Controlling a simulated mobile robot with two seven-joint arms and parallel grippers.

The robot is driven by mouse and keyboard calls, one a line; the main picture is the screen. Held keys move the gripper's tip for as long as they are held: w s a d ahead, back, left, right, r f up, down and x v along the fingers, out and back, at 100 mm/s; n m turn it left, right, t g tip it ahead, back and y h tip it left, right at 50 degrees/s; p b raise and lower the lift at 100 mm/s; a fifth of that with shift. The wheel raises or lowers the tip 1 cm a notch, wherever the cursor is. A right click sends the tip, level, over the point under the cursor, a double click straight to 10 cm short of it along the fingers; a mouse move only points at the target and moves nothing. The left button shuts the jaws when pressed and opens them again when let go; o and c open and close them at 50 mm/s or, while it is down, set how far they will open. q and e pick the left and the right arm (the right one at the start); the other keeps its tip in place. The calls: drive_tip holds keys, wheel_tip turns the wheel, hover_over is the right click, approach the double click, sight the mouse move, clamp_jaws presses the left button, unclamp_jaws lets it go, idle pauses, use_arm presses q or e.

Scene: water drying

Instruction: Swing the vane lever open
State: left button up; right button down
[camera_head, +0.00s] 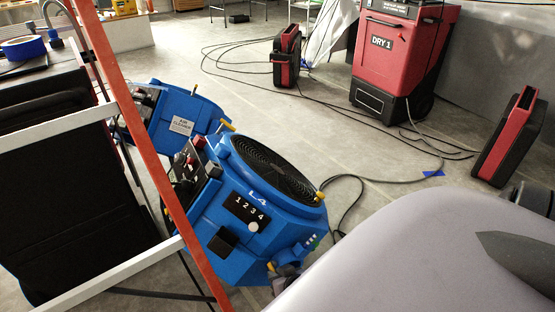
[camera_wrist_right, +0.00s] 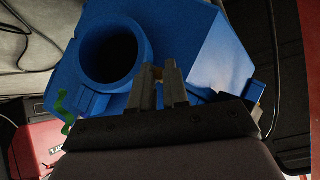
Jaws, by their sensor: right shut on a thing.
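The blue air mover (camera_head: 240,220) marked L4 stands tilted on the floor, with a round black grille (camera_head: 272,168) on top and a 1 2 3 4 plate. A small yellow-tipped part (camera_head: 271,266), which looks like the vane lever, is low on its near side. My right gripper (camera_head: 284,272) is at that spot, partly hidden by my own arm. My left gripper is not seen.
A red-orange ladder rail (camera_head: 145,140) slants in front at the left. A second blue unit (camera_head: 180,118) stands behind the air mover. The red DRY 1 machine (camera_head: 400,50) and black-red units (camera_head: 510,135) stand farther back. Cables (camera_head: 390,180) cross the grey floor.

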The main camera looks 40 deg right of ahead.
drive_tip(key=c, duration=1.4)
unclamp_jaws()
use_arm(q)
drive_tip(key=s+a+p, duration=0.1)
drive_tip(key=p, duration=0.1)
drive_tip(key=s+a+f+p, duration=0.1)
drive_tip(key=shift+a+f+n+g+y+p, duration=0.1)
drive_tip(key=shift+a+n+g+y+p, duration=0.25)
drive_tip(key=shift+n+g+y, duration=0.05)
use_arm(e)
drive_tip(key=d+v, duration=0.1)
drive_tip(key=v, duration=0.6)
drive_tip(key=shift+a, duration=0.5)
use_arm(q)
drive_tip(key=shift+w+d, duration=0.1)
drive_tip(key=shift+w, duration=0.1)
use_arm(e)
drive_tip(key=shift+r, duration=0.1)
